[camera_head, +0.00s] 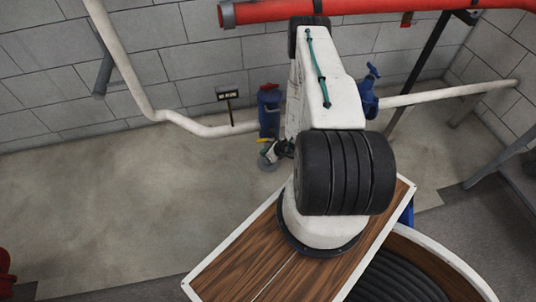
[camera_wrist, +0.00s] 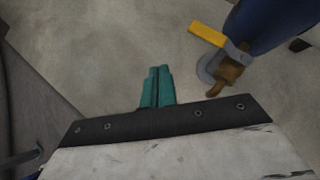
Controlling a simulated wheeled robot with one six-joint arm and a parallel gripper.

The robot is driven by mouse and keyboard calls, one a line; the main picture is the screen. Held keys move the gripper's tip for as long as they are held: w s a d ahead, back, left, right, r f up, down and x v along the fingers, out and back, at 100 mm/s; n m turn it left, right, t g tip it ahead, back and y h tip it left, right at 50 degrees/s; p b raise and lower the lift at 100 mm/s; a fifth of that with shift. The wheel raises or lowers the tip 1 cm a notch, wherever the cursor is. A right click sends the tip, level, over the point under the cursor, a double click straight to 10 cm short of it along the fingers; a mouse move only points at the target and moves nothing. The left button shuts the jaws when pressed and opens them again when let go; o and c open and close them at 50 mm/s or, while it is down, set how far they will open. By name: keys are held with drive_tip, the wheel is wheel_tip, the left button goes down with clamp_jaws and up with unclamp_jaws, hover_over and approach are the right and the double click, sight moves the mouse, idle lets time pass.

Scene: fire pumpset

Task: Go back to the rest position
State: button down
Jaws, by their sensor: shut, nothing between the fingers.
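My gripper (camera_wrist: 157,87) shows in the wrist view as two teal fingers, closed together with nothing between them. It points over bare concrete floor. A yellow lever (camera_wrist: 207,34) on a brass-coloured fitting (camera_wrist: 228,75) is to its upper right, with a visible gap between. In the head view my white arm stands in the middle and hides most of what is behind it. The gripper end is small there and partly hidden behind the arm, close to the blue pump body (camera_head: 269,108) in the picture.
A white pipe (camera_head: 150,98) bends down the block wall toward the blue pump. A red pipe (camera_head: 400,9) crosses the top. A blue valve (camera_head: 369,92) sits on another white pipe (camera_head: 450,94) at right. A small dark sign (camera_head: 229,95) stands near the wall.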

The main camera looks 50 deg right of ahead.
drive_tip(key=s+a+r, duration=0.2)
drive_tip(key=s+r, duration=0.2)
drive_tip(key=r, duration=0.1)
drive_tip(key=shift+s, duration=0.25)
drive_tip(key=shift+a, duration=0.1)
